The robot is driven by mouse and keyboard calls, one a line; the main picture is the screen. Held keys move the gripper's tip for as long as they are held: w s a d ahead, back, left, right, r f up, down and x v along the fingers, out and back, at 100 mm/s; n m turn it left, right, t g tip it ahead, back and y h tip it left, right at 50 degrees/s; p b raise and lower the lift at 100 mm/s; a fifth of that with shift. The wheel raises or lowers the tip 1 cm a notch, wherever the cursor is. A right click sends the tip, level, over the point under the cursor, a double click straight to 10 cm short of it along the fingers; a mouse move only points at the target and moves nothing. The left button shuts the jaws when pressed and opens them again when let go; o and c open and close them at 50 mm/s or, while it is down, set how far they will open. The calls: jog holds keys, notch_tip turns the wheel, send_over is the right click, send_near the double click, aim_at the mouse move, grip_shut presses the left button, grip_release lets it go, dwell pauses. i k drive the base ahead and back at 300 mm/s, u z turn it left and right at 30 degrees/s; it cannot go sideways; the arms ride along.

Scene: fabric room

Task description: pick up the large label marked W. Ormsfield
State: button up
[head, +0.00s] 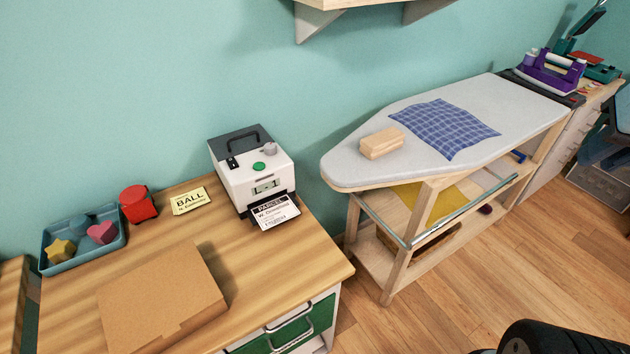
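The large white label (276,213) has a black band reading PARCEL and a name line that looks like W. Ormsfield. It sticks out from the front slot of a white and dark grey label printer (240,185) and hangs over the wooden tabletop near its right back edge. Its inner end is hidden in the printer. A smaller pale yellow label (190,201) reading BALL lies flat on the table left of the printer. My gripper is not in view; only a dark rounded part, probably mine, shows at the bottom right.
A cardboard box (160,297) lies on the table (262,262) in front. A red round object (138,204) and a blue tray (57,266) with shaped pieces stand to the left. An ironing board (360,172) stands close on the right. Wooden floor (430,300) is clear between.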

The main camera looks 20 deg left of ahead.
aim_at(274, 213)
jog(key=z, duration=0.55)
jog(key=k, duration=1)
jog(key=u, duration=0.6)
jog(key=k, duration=0.9)
jog(key=z, duration=0.25)
jog(key=i, duration=0.85)
jog(key=u, duration=0.1)
